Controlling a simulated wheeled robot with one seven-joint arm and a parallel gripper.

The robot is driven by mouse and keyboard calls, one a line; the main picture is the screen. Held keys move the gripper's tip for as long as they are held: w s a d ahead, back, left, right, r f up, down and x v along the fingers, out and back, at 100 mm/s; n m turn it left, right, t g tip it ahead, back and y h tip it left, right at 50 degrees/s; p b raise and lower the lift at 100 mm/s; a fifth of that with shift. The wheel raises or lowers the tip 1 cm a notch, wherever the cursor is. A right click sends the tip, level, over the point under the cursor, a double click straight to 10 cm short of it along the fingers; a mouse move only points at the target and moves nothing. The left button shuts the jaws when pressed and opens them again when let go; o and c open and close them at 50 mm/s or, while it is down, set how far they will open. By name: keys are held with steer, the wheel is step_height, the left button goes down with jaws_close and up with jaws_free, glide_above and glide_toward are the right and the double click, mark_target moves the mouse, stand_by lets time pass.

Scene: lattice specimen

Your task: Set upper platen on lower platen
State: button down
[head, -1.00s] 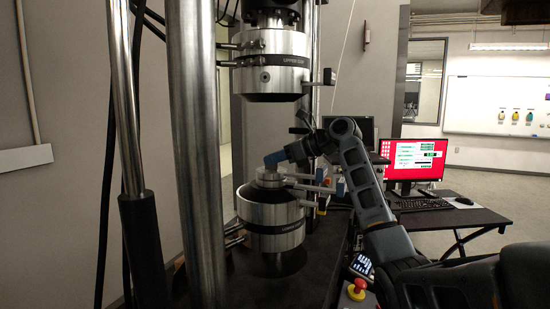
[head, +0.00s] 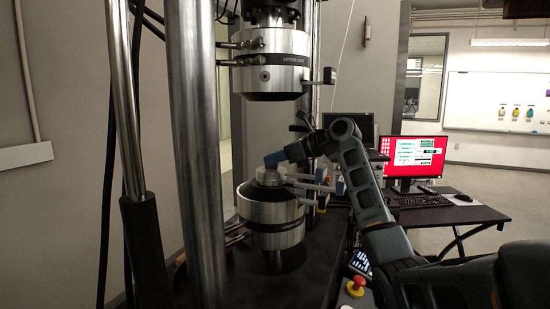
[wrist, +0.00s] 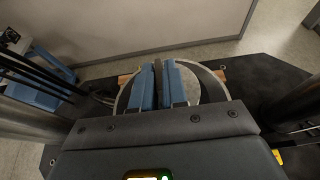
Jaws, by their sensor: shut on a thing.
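My gripper (head: 274,158), with blue fingers, is low over the lower cylindrical grip of the testing machine. In the wrist view my gripper (wrist: 159,84) is shut on a narrow dark piece between its fingers. A pale round platen (head: 270,178) shows just under the fingertips, above the lower grip (head: 268,218). In the wrist view a pale disc (wrist: 206,92) lies behind and below the fingers. I cannot tell upper platen from lower platen here, nor whether a gap lies between them.
The upper grip (head: 270,68) hangs well above my gripper. A thick steel column (head: 190,150) stands to the left. Rods with handles (head: 312,187) stick out right of the lower grip. A desk with a red monitor (head: 418,158) is farther right.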

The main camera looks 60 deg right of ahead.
steer(key=shift+r, duration=0.15)
steer(key=c, duration=1.1)
jaws_free()
steer(key=shift+o, duration=0.7)
steer(key=shift+f, duration=0.25)
steer(key=o, duration=0.4)
steer(key=shift+c, duration=0.2)
steer(key=shift+r, duration=0.1)
steer(key=shift+v, duration=2.5)
steer(key=shift+b+v, duration=0.65)
steer(key=shift+v, duration=3.25)
